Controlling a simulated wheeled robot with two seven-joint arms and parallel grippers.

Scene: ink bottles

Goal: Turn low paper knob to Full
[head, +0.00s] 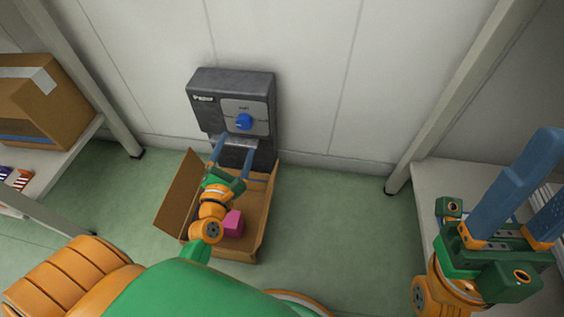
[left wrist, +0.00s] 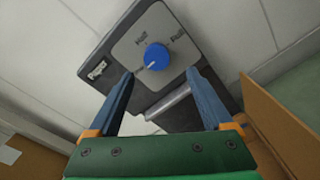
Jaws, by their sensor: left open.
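The blue knob (head: 244,121) sits on the grey panel (head: 262,108) of a dark wall-mounted dispenser (head: 205,85). In the left wrist view the knob (left wrist: 158,55) has a white mark pointing to the lower left. One label above it seems to read Half; another, upper right, seems to read Full. My left gripper (head: 233,147) is open and empty, its fingertips just below the knob and apart from it. In the left wrist view its fingers (left wrist: 160,73) stand on either side below the knob. My right gripper (head: 556,160) is open at the right edge, far from the dispenser.
An open cardboard box (head: 174,200) stands on the floor under the dispenser, with a pink block (head: 233,223) in it. A shelf with a carton (head: 40,105) is at left; a white shelf (head: 425,180) is at right.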

